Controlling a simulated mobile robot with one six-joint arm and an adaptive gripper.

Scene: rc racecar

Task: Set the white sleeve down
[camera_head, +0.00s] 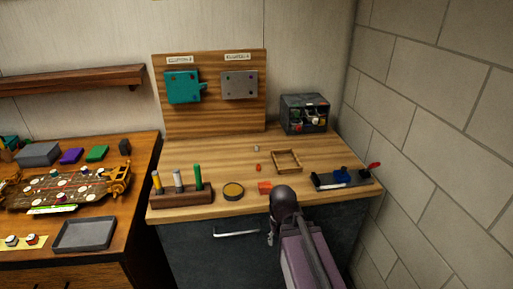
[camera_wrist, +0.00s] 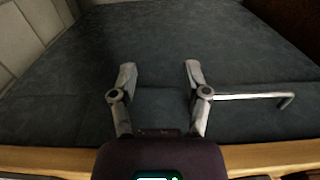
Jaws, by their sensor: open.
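My gripper (camera_wrist: 160,74) is open in the wrist view, with nothing between its fingers. The fingers lie over the dark cabinet front (camera_wrist: 80,60), beside the drawer handle (camera_wrist: 245,96). In the head view my gripper (camera_head: 271,238) hangs in front of the bench's front edge, partly hidden by my arm. A tiny pale piece (camera_head: 256,148) stands on the wooden bench top (camera_head: 215,160), near the back middle. It may be the white sleeve, but it is too small to tell. It is well apart from my gripper.
The bench holds a rack of coloured sticks (camera_head: 183,198), a round dish (camera_head: 233,191), an orange-red block (camera_head: 265,187), a small red piece (camera_head: 258,168), a wooden frame (camera_head: 288,161), a black fixture (camera_head: 343,180) and a dark parts box (camera_head: 305,114). A block wall (camera_head: 440,120) bounds the right.

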